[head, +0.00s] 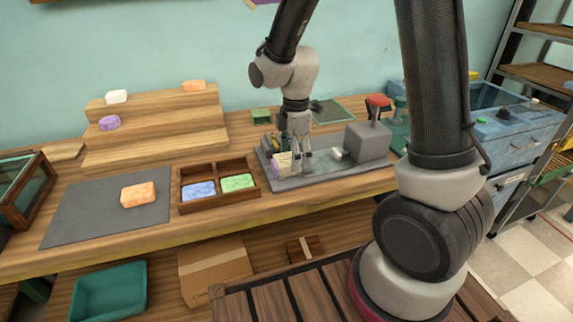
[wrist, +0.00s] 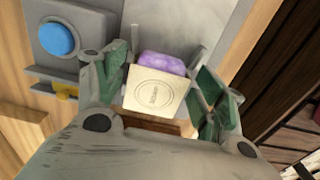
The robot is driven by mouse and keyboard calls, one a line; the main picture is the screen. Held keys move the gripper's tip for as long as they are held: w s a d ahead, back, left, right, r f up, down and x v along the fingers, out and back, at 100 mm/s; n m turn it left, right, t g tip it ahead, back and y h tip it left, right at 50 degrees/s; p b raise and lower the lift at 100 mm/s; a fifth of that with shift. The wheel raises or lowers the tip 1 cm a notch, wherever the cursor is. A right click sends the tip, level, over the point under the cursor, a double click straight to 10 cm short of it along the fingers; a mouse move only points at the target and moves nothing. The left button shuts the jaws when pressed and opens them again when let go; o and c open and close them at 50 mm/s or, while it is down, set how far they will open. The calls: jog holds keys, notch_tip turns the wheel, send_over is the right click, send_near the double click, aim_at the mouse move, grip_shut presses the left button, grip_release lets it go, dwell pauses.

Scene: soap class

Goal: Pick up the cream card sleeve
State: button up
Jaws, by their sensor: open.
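The cream card sleeve (wrist: 157,97) is in the middle of the wrist view, with a round printed mark on its face. A purple soap bar (wrist: 162,63) shows at its far edge; I cannot tell how deep it sits in the sleeve. In the head view the sleeve (head: 282,168) stands on the grey fixture plate (head: 318,180), partly hidden by the fingers. My gripper (head: 298,158) is open and low over the plate. In the wrist view its fingers lie on either side of the sleeve; I cannot tell whether they touch it.
A grey press (head: 367,142) with a red top stands right of the sleeve. A wooden tray (head: 220,171) with blue and green soaps is to the left. An orange soap (head: 138,195) lies on a dark mat. A blue button (wrist: 58,39) is beside my gripper.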

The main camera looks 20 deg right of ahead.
jog(key=c, duration=0.8)
